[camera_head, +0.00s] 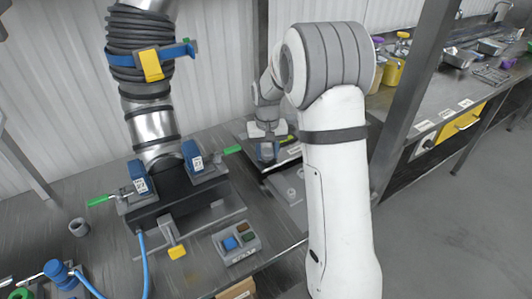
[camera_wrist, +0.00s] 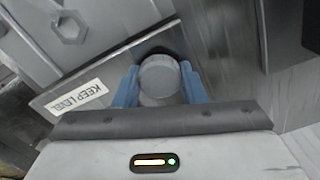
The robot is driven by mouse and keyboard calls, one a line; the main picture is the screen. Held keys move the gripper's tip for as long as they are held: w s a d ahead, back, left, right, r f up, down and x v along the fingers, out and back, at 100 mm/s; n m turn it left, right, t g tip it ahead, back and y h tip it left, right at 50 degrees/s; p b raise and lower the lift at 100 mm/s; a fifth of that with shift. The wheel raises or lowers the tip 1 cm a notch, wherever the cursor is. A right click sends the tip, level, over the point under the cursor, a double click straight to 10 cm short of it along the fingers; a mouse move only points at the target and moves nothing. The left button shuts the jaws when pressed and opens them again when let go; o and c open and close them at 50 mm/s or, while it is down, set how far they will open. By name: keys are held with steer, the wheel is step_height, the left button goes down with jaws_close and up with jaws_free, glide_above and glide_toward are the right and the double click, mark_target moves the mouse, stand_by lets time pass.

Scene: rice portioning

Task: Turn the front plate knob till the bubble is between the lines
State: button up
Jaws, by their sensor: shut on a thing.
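My gripper (camera_wrist: 160,88) is shut on a round grey knob (camera_wrist: 159,74), with one blue finger on each side of it. The knob stands at a dark grey plate (camera_wrist: 117,73) that carries a white KEEP LEVEL label (camera_wrist: 76,99). In the head view, my gripper (camera_head: 267,155) is low over the bench, behind my white arm, and the knob is hidden there. No bubble or lines can be made out in either view.
A black base with blue clamps (camera_head: 197,158) and a ribbed column (camera_head: 140,40) stands left of my gripper. A pale plate with round fittings (camera_head: 291,193) lies in front. A grey box with coloured buttons (camera_head: 237,243) is nearer. A dark upright post (camera_head: 412,100) stands at right.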

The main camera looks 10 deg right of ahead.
mark_target(268, 151)
steer(key=shift+m, duration=1.8)
steer(key=o, duration=1)
steer(key=shift+r, duration=0.1)
step_height(268, 151, up, 8)
steer(key=shift+d+f+b, duration=0.1)
steer(key=shift+f+b, duration=0.1)
steer(key=shift+b, duration=0.2)
